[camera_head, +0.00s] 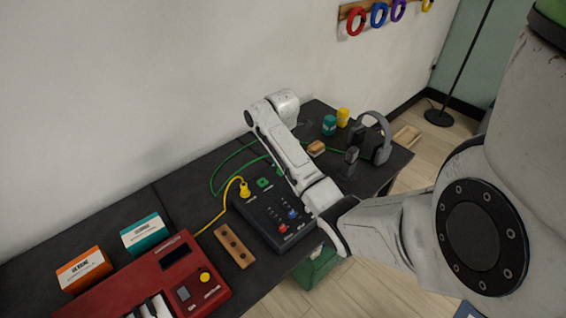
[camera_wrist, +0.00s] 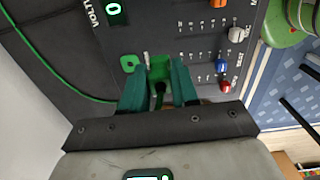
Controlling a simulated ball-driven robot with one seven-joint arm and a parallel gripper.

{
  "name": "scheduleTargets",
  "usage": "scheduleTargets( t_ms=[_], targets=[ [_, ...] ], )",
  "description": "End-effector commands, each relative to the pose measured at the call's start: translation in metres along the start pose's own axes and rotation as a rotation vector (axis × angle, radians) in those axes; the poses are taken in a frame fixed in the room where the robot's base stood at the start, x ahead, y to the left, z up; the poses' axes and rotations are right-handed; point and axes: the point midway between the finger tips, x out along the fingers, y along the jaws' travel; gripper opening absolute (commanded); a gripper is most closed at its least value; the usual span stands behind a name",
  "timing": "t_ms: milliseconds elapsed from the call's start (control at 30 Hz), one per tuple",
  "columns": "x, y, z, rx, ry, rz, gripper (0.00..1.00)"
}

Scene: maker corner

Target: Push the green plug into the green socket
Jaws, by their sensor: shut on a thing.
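The green socket (camera_wrist: 130,63) is a green square with a dark hole on the black mixer (camera_wrist: 160,20). It also shows near the mixer's far left in the head view (camera_head: 263,183). My gripper (camera_wrist: 159,80) has teal fingers shut on the green plug (camera_wrist: 160,68), whose metal pin points toward the mixer. In the wrist view the plug appears just right of the socket and apart from it; its height above the panel is unclear. In the head view my arm hides the gripper and plug. A green cable (camera_head: 213,172) loops over the table.
A yellow plug (camera_head: 244,190) with its cable stands in the mixer left of the green socket. Knobs (camera_head: 292,214) fill the mixer's near side. A red keyboard (camera_head: 205,292), wooden holed block (camera_head: 234,246) and two boxes lie left. Headphones (camera_head: 383,145) and small containers stand right.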

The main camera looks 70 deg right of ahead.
Motion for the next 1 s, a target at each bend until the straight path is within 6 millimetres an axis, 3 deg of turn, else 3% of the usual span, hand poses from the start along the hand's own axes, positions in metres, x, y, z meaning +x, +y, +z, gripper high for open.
scheduleTargets(
  t_ms=[1000],
  targets=[
    [0.0091,0.01,-0.0047,-0.001,0.0,-0.001,0.0]
  ],
)
